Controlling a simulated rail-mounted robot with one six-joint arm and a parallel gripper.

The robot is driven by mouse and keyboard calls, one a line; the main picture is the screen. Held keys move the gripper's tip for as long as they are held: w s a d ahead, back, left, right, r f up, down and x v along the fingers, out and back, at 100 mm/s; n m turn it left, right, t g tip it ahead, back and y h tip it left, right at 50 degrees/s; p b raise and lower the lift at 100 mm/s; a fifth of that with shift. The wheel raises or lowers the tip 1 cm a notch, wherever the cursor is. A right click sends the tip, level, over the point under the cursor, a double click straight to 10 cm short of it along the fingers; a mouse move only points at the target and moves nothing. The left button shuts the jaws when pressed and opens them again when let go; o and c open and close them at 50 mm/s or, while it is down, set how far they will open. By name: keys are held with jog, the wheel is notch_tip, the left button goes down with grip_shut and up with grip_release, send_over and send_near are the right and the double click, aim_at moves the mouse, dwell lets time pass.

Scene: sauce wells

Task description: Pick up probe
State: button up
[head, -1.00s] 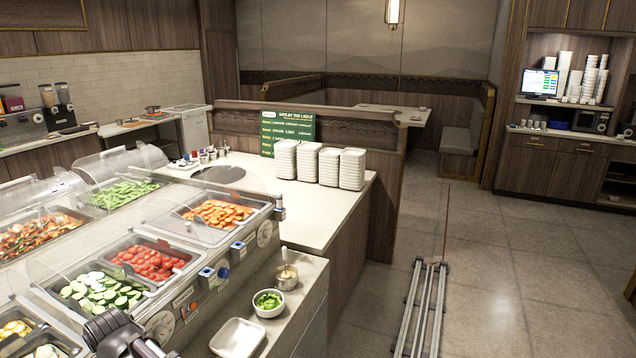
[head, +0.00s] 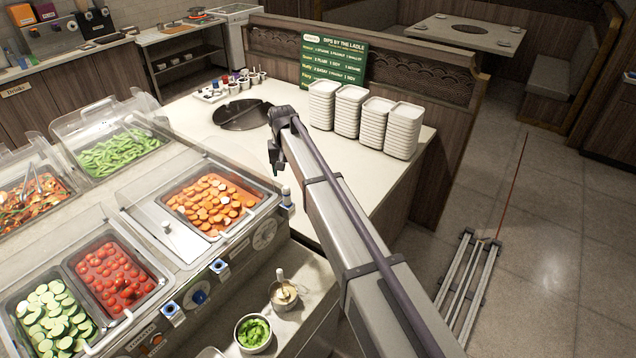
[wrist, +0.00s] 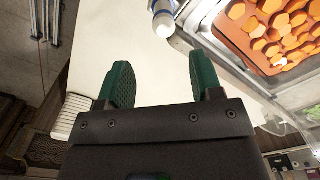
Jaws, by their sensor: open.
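I cannot pick out the probe for certain. A small white upright piece with a blue band (head: 286,196) stands at the corner of the carrot well and may be it. In the wrist view a white cylinder with a blue band (wrist: 163,18) shows at the top, ahead of and apart from the fingers. My gripper (head: 275,160) is over the pale counter (head: 195,108), behind the carrot well. In the wrist view my gripper (wrist: 160,72) has its green-padded fingers spread, with only counter seen between them.
Stacked white dishes (head: 350,110) and a green menu sign (head: 333,62) stand behind my arm. The carrot tray (head: 211,203) lies left of it. A bowl of green food (head: 253,333) and a small cup with a utensil (head: 284,293) sit on the lower ledge.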

aim_at(286, 194)
jog(key=f+b, duration=0.1)
jog(key=s+a+f+b, duration=0.1)
jog(key=shift+f+b, duration=0.25)
jog(key=shift+b, duration=0.05)
jog(key=f+b, duration=0.3)
jog(key=shift+w+d+f, duration=0.2)
jog(key=shift+w+f, duration=0.05)
jog(key=shift+a+r, duration=0.1)
notch_tip(286, 194, down, 5)
jog(key=b, duration=0.5)
jog(key=shift+f, duration=0.2)
jog(key=shift+r, duration=0.25)
jog(key=shift+c, duration=0.2)
jog(key=c, duration=1)
jog(key=shift+o, duration=0.2)
notch_tip(286, 194, up, 10)
jog(key=p, duration=1)
jog(key=shift+r, duration=0.2)
jog(key=shift+f, duration=0.2)
